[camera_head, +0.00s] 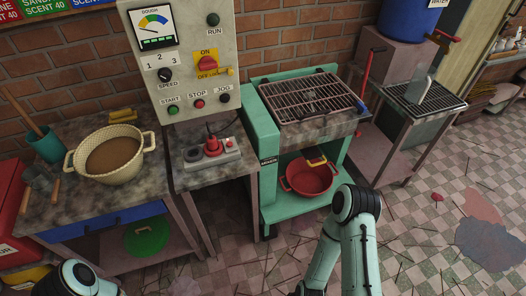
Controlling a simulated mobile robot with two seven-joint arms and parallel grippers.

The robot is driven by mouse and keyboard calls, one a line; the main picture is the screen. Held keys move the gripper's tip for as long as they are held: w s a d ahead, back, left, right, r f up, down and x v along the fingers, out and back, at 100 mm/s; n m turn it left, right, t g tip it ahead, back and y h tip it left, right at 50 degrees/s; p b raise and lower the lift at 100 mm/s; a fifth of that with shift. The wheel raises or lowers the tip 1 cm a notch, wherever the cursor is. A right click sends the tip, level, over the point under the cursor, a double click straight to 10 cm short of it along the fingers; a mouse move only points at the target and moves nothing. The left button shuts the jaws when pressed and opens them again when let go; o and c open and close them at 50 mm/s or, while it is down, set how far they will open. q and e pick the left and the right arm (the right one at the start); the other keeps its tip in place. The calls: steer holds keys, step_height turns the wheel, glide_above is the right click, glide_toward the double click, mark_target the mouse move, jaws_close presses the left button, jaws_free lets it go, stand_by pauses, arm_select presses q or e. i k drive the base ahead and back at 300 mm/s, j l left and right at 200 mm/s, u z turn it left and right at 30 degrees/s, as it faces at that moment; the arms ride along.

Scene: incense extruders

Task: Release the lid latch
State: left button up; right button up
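A green machine (262,140) with a small dark label stands in the middle. A dark metal grille lid (308,97) lies flat over its top and looks closed. A small blue piece (362,106) sits at the lid's front right corner; I cannot tell whether it is the latch. A red lever (366,72) rises at the machine's right side. A red bowl (308,180) sits on the lower shelf, with a yellow piece (317,161) above it. Only bends of my two arms show along the bottom edge. Both grippers are out of view.
A control panel (187,50) with knobs and buttons stands left of the machine. A stone-topped table (80,205) carries a cream pot (122,165). A wire-topped stand (425,98) is at right. The tiled floor in front right is mostly open.

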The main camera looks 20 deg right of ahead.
mark_target(361, 107)
steer(key=z, duration=1.45)
